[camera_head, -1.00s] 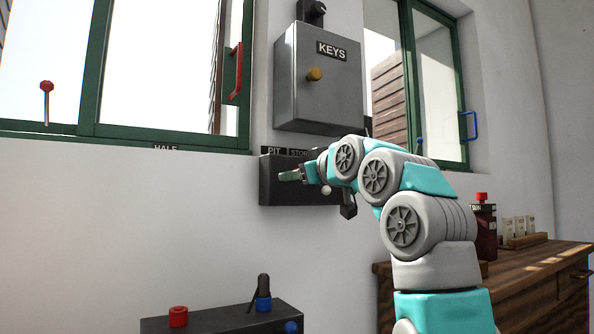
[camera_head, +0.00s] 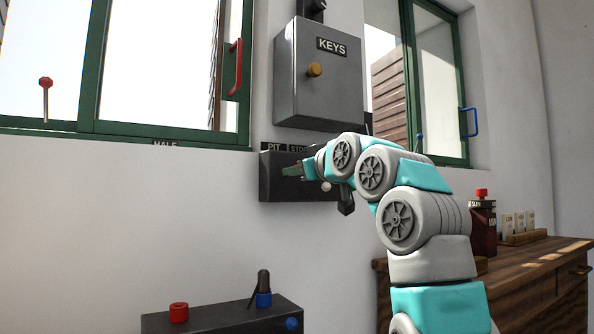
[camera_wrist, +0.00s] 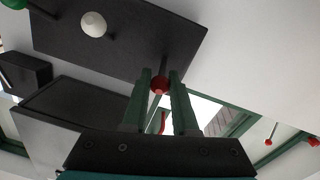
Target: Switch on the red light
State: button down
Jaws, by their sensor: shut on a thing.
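A dark switch panel (camera_head: 275,187) is on the wall below the key box, with the labels PIT and one that reads like STORE. In the wrist view, a lever with a red ball knob (camera_wrist: 160,84) stands out from the panel (camera_wrist: 150,40). My gripper (camera_head: 292,171) is at the panel's left part. Its two green fingers are shut on the red knob, one on each side. A white knob (camera_wrist: 93,24) and a green knob (camera_wrist: 14,72) are on the same panel, apart from the fingers. I cannot make out a red light that is lit.
A grey KEYS box (camera_head: 320,85) hangs just above the panel. A low dark box (camera_head: 215,322) with red and blue parts stands below. A wooden cabinet (camera_head: 530,275) with a dark red can (camera_head: 482,230) is at right.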

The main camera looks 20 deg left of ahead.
jog(key=r+h+p, duration=0.1)
jog(key=p, duration=0.3)
jog(key=shift+r+g, duration=0.3)
jog(key=shift+g, duration=0.1)
jog(key=h+p, duration=0.1)
jog(key=p, duration=0.2)
jog(key=shift+w+a+r+g+p, duration=0.2)
jog(key=shift+g+p, duration=0.1)
jog(key=shift+g, duration=0.1)
jog(key=shift+f, duration=0.3)
jog(key=c, duration=0.7)
grip_release()
jog(key=shift+s+d, duration=0.1)
jog(key=shift+s, duration=0.05)
jog(key=b+v, duration=0.2)
jog(key=v, duration=0.5)
jog(key=shift+d+b, duration=0.15)
jog(key=shift+b, duration=0.15)
